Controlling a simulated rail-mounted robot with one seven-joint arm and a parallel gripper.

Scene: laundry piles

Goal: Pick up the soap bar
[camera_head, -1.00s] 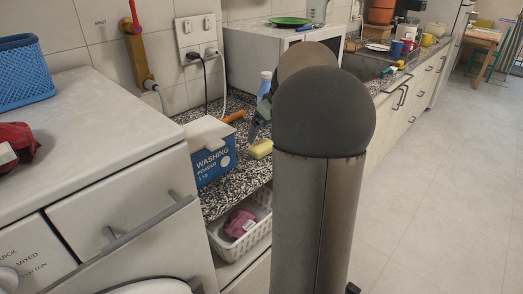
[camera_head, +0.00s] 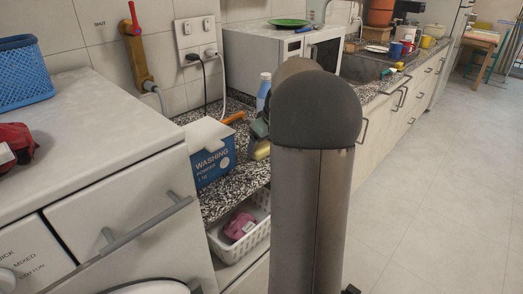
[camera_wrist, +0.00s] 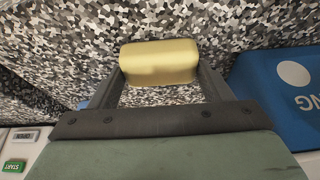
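The yellow soap bar (camera_head: 261,150) lies on the speckled countertop (camera_head: 226,192), right of the blue-and-white washing powder box (camera_head: 211,158). In the wrist view the soap bar (camera_wrist: 158,60) sits between the tips of my gripper (camera_wrist: 160,76). One finger is at each end of the bar, very close to it; whether they touch it is hard to tell. The fingers are spread apart by about the bar's length. In the head view my gripper (camera_head: 259,133) is at the soap bar and covers part of it; my arm hides the area to its right.
The washing powder box (camera_wrist: 284,86) is close to the right finger in the wrist view. A pale bottle (camera_head: 264,86) and an orange-handled tool (camera_head: 233,118) are behind the soap. A microwave (camera_head: 262,50) stands further back. A white basket (camera_head: 246,243) is below the counter.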

